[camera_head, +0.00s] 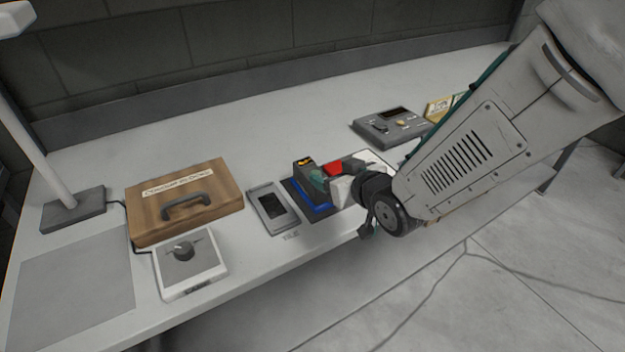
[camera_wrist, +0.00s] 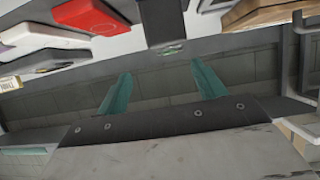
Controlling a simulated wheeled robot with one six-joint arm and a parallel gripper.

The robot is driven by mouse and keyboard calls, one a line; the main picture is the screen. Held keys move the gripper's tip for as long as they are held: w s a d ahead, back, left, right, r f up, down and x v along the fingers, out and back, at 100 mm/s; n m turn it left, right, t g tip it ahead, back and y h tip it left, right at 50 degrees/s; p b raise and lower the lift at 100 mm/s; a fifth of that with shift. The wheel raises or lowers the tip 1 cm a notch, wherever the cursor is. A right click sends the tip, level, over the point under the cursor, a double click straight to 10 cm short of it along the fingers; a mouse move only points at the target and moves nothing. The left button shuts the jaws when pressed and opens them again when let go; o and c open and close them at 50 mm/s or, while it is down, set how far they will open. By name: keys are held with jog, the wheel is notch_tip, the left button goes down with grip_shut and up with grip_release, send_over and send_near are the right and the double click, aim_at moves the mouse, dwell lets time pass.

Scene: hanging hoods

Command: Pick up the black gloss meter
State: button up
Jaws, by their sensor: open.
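A dark, blocky instrument with yellow marks on top (camera_head: 303,163), which looks like the black gloss meter, stands at the middle of the bench beside a red item. In the wrist view a dark block (camera_wrist: 163,20), probably the same thing, shows at the top edge, cut off by the frame. My gripper (camera_head: 318,179) is close beside it in the head view, partly covering it. In the wrist view the teal fingers of my gripper (camera_wrist: 160,87) are apart with nothing between them. The dark block lies beyond their tips. Whether a finger touches it cannot be told.
A red item (camera_head: 333,168) sits close by, also in the wrist view (camera_wrist: 90,15). A grey device with a dark window (camera_head: 270,207), a wooden case (camera_head: 185,203) and a white knob box (camera_head: 189,263) stand left. A grey panel device (camera_head: 390,125) stands behind.

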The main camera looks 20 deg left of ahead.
aim_at(314, 171)
jog(key=shift+y, duration=0.3)
jog(key=x, duration=0.5)
jog(key=s+x, duration=0.1)
jog(key=x, duration=0.2)
jog(key=shift+a+f, duration=0.45)
grip_shut()
jog(key=shift+r, duration=0.15)
